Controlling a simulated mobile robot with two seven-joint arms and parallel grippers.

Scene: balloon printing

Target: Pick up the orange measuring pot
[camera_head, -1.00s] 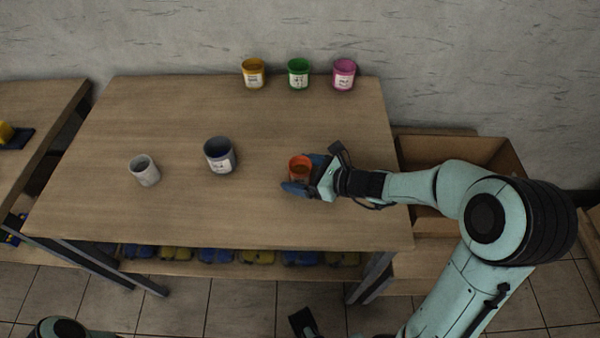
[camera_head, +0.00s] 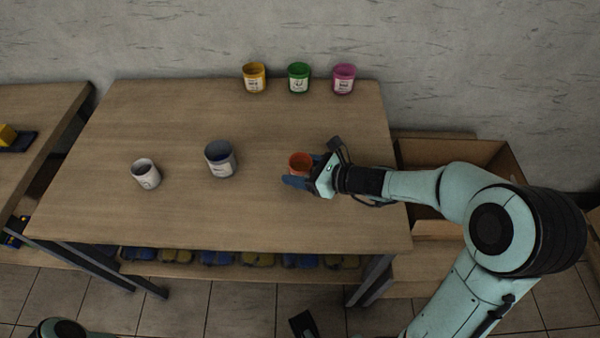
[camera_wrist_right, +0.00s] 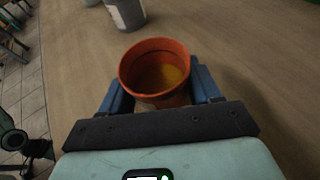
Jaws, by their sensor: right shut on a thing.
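The orange measuring pot (camera_head: 299,161) is on the right part of the wooden table, upright, with its mouth facing up. My right gripper (camera_head: 304,174) comes in from the right and is shut on it. In the right wrist view the pot (camera_wrist_right: 155,70) sits between the two blue fingers of the right gripper (camera_wrist_right: 160,92), one on each side, with some yellow-orange colour inside. Its lower part is hidden by the gripper, and I cannot tell whether its base touches the table.
A dark blue-grey pot (camera_head: 220,160) and a smaller white pot (camera_head: 146,175) stand to the left on the table (camera_head: 230,215). Yellow (camera_head: 254,79), green (camera_head: 299,78) and pink (camera_head: 343,80) pots stand along the back edge. An open cardboard box (camera_head: 480,152) is right of the table.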

